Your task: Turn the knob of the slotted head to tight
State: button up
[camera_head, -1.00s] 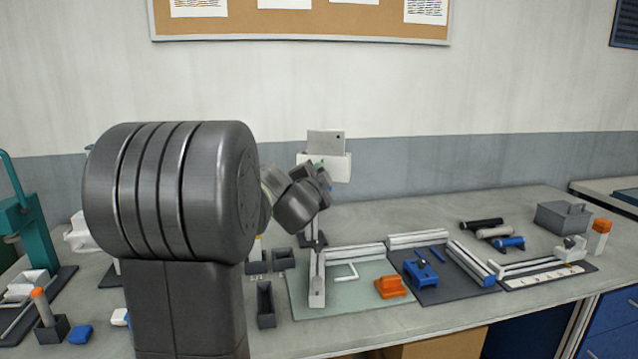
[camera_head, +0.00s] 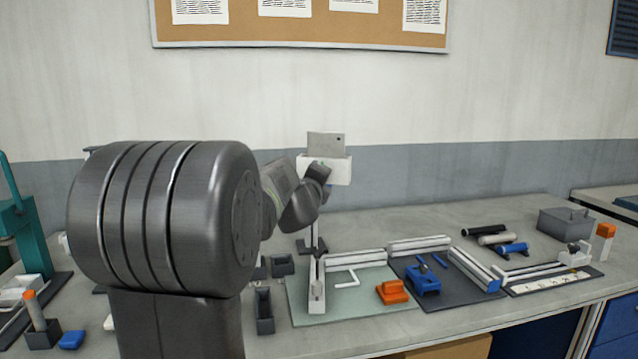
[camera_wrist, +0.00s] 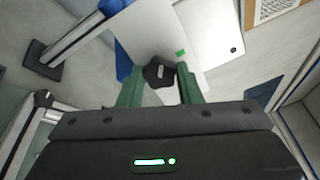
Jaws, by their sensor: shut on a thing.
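The slotted head is a white block (camera_head: 340,172) with a grey plate (camera_head: 325,144) standing up from it, on a thin post above the bench. In the wrist view its white face (camera_wrist: 150,30) carries a small green mark (camera_wrist: 180,53). The black knob (camera_wrist: 158,72), with a pale bar on it, sits between the green fingers of my gripper (camera_wrist: 159,86), which is shut on it. The green mark lies just up and right of the knob. In the head view my wrist hides the knob and the fingertips.
A pale green mat (camera_head: 345,305) with white bars lies below the head. A wall is behind the bench.

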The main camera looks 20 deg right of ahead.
jog(key=m+b, duration=0.2)
jog(key=m, duration=0.8)
jog(key=shift+f+m, duration=0.1)
jog(key=shift+m, duration=0.3)
dwell(0.3)
jog(key=o, duration=1)
jog(key=shift+c, duration=0.2)
jog(key=shift+a, duration=0.15)
jog(key=v, duration=1.3)
jog(key=shift+s+a, duration=0.2)
jog(key=shift+s, duration=0.05)
jog(key=shift+w, duration=0.1)
